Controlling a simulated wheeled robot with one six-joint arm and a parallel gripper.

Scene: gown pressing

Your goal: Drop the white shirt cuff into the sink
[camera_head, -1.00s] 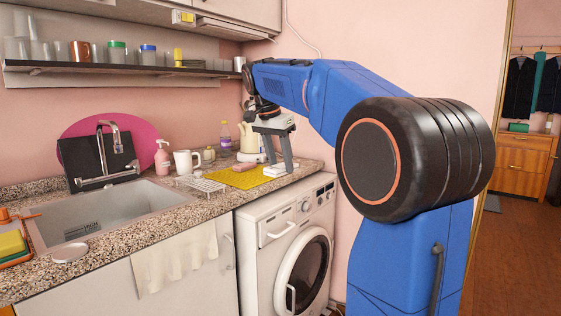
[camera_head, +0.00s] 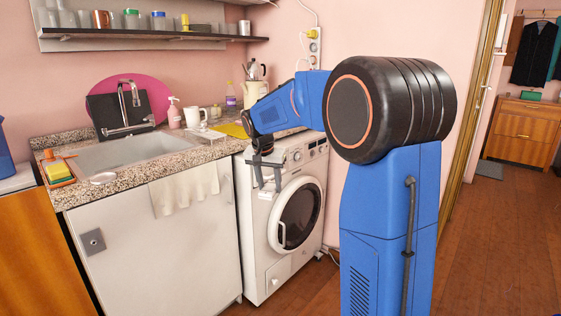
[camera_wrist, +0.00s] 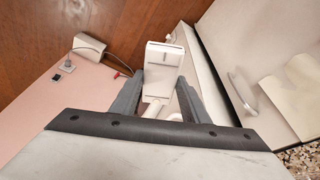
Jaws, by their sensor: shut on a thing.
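My gripper (camera_head: 266,180) hangs in front of the washing machine's upper front, below counter height and right of the sink. In the wrist view my gripper (camera_wrist: 160,80) has its two grey fingers on either side of a white, boxy thing, which I take for the white shirt cuff (camera_wrist: 165,58). It sticks out past the fingertips.
The white washing machine (camera_head: 258,225) stands right of the sink cabinet (camera_head: 150,250). A cream towel (camera_head: 185,190) hangs on the cabinet front. A mug (camera_head: 195,117), pink soap bottle (camera_head: 174,112) and wire rack (camera_head: 206,137) stand by the sink's right. A sponge (camera_head: 56,170) lies at its left.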

